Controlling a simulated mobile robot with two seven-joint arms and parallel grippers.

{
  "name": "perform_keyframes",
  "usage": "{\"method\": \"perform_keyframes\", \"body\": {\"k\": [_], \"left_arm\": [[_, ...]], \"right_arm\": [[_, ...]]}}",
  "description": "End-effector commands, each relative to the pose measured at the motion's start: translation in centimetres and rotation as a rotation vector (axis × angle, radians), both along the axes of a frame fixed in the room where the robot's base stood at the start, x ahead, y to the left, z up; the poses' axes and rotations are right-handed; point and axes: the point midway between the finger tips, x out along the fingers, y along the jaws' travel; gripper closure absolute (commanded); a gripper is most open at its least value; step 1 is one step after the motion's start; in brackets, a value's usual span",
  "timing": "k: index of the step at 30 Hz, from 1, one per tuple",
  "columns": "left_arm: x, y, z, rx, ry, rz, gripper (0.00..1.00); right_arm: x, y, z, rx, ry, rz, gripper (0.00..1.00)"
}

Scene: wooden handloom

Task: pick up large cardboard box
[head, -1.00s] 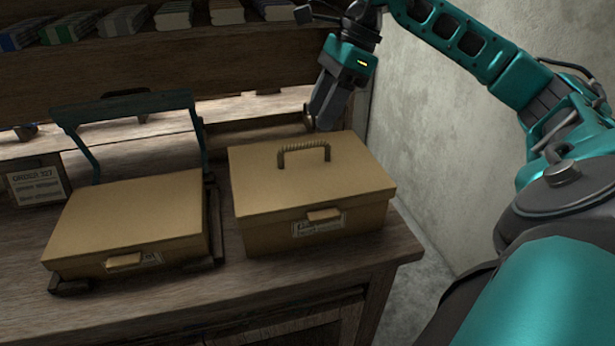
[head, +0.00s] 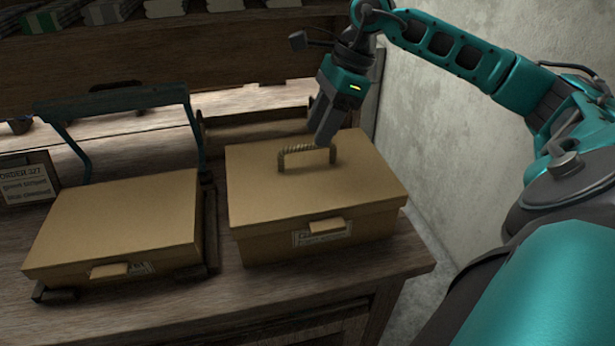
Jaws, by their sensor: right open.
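A tan cardboard box (head: 310,215) with a rope handle (head: 307,157) on its lid stands on the right part of the wooden bench. A second, flatter-looking tan box (head: 120,222) sits at the left on a dark frame. I cannot tell surely which one the task calls large. My right gripper (head: 322,140) is open and empty, its fingers pointing down beside the rope handle, at its right rear. I cannot tell whether the fingers touch the handle or lid. My left gripper is out of view.
The dark frame has a raised teal-grey bar (head: 115,102) behind the left box. A sign card (head: 27,184) stands at the far left. A shelf (head: 190,60) with stacked bundles runs behind. A grey wall (head: 450,160) closes the right side.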

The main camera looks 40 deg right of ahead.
Motion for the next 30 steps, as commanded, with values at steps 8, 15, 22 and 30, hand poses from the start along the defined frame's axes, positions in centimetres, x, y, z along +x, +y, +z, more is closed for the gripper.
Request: {"method": "perform_keyframes", "body": {"k": [8,15,22,30], "left_arm": [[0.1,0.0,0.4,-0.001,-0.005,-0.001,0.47],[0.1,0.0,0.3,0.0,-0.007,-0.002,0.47],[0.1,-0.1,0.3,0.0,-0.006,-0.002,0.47],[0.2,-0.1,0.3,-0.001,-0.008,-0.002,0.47]], "right_arm": [[1.3,1.5,-2.9,0.003,0.001,0.003,0.56],[1.6,2.0,-4.7,0.0,-0.002,0.001,0.56],[1.6,2.0,-4.7,0.0,-0.002,0.001,0.61],[1.6,2.0,-4.7,0.0,-0.002,0.001,0.86]]}}
